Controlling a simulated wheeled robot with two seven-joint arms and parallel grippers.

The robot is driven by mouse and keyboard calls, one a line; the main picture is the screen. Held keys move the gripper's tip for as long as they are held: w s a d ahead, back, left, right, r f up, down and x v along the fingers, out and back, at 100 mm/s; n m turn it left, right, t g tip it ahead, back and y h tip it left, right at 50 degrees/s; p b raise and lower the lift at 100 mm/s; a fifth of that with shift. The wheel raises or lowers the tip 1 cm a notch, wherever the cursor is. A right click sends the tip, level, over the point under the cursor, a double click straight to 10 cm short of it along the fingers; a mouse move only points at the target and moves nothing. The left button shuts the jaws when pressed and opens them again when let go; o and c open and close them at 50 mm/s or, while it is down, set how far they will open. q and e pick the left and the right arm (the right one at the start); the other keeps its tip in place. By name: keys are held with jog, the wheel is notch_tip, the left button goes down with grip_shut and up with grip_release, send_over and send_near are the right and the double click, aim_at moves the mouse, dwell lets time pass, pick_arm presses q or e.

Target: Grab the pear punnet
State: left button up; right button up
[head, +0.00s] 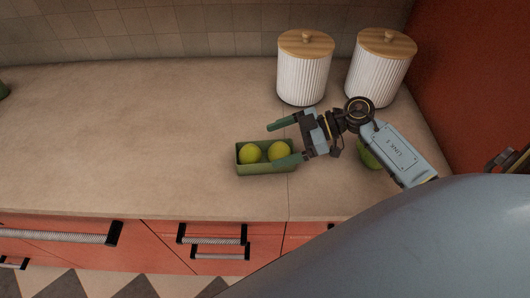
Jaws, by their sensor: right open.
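The pear punnet is a small green tray (262,170) on the beige counter, holding two yellow-green pears (250,153). My right gripper (278,143) comes in from the right with its jaws open. One green fingertip is above and behind the punnet. The other overlaps the punnet's right end in the head view; I cannot tell whether it touches. The gripper holds nothing. My left gripper is not in view.
Two white ribbed canisters with wooden lids, the left one (303,75) and the right one (378,75), stand at the back right. A green object (369,154) is partly hidden behind my right arm. The counter's left side (130,130) is mostly clear. Red drawers (160,242) lie below its front edge.

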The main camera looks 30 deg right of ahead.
jog(key=shift+x, duration=0.95)
jog(key=shift+c, duration=0.4)
jog(key=shift+r, duration=0.1)
jog(key=c, duration=1.2)
jog(key=shift+c, duration=0.2)
